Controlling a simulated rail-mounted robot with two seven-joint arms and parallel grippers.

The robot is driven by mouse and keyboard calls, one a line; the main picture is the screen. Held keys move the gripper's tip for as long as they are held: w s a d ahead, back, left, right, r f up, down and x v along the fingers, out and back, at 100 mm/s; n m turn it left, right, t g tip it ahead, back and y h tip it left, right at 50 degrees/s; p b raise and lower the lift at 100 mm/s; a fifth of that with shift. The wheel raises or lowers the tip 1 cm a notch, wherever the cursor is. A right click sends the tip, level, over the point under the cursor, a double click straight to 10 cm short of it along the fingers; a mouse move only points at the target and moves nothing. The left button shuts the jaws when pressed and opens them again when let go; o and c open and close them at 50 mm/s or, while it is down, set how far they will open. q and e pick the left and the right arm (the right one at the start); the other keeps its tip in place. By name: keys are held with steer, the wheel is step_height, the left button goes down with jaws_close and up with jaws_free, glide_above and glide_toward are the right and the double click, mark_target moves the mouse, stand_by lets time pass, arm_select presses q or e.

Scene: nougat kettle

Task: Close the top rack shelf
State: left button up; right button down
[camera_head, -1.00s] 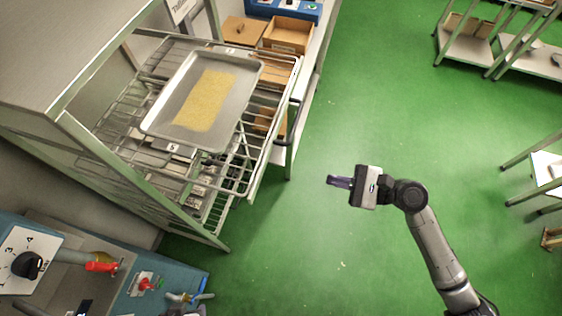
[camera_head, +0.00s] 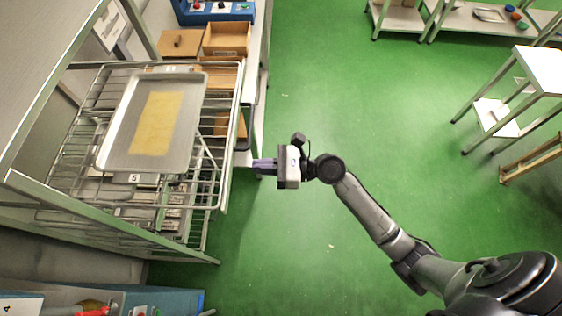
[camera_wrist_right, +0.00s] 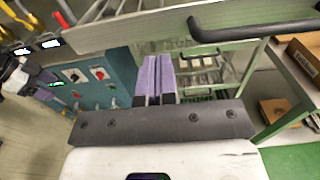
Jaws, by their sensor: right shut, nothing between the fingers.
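The top rack shelf (camera_head: 233,112) is a wire shelf pulled out of the metal rack. A metal tray (camera_head: 196,125) with a flat yellow sheet (camera_head: 158,123) lies on it. My right gripper (camera_head: 257,165) is shut and empty, just right of the shelf's front edge; I cannot tell whether it touches. In the right wrist view its purple fingers (camera_wrist_right: 157,72) sit side by side, below the light front bar (camera_wrist_right: 165,27) with a black handle (camera_wrist_right: 250,30). What looks like my left gripper (camera_wrist_right: 42,80) shows at the left of the right wrist view, its jaws unclear.
Lower wire shelves (camera_head: 180,225) are below the tray. Wooden boxes (camera_head: 227,38) stand on a bench behind the rack. A blue control panel (camera_wrist_right: 92,80) is at the left in the right wrist view. The green floor (camera_head: 350,110) to the right is clear, up to a white table (camera_head: 540,65).

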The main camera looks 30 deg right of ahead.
steer(key=shift+p+x, duration=0.3)
steer(key=shift+x, duration=1.95)
